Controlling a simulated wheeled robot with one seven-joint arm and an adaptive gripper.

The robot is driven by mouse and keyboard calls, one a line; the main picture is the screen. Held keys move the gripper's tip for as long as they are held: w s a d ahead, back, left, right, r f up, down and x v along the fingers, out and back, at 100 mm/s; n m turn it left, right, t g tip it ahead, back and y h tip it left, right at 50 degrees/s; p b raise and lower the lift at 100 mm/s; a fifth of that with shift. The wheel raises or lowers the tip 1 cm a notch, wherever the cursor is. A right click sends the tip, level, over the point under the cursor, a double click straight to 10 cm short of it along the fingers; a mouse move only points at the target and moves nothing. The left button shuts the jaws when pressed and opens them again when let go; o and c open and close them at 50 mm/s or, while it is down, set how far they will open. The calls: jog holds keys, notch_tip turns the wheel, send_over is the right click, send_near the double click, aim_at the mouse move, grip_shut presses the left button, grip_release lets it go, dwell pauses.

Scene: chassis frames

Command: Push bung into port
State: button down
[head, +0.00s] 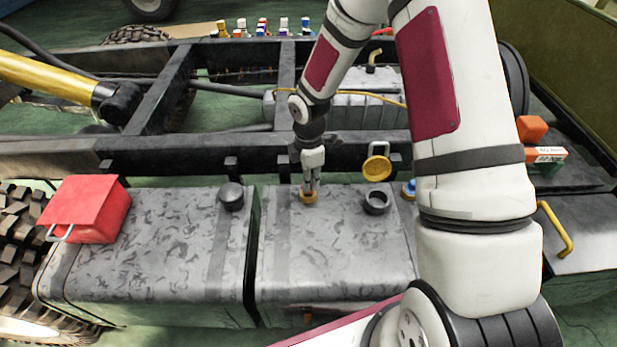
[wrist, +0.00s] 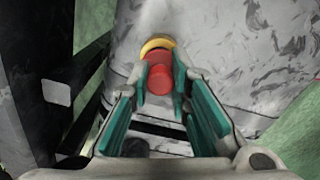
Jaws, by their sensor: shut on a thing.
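My gripper (head: 311,188) points down at the top of the right-hand grey tank. In the wrist view its teal-padded fingers (wrist: 159,82) are closed on the sides of a red round bung (wrist: 158,79). The port is a yellow ring (wrist: 155,43) just beyond the bung, and it also shows as a yellow-brown ring (head: 308,198) under the fingertips in the head view. The red part reaches up to the ring's inner edge in the wrist view. I cannot tell how deep the bung sits in it. The fingers hide most of the bung in the head view.
An open black filler neck (head: 377,202) with a raised yellow cap (head: 377,168) stands right of the port. A black cap (head: 231,196) and a red box (head: 85,209) are on the left tank (head: 150,265). A dark chassis rail (head: 180,153) runs behind the tanks.

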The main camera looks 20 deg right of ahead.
jog(key=shift+f+b, duration=0.6)
jog(key=shift+f, duration=0.5)
jog(key=c, duration=1.4)
grip_release()
notch_tip(320, 180, up, 12)
jog(key=shift+r, duration=0.1)
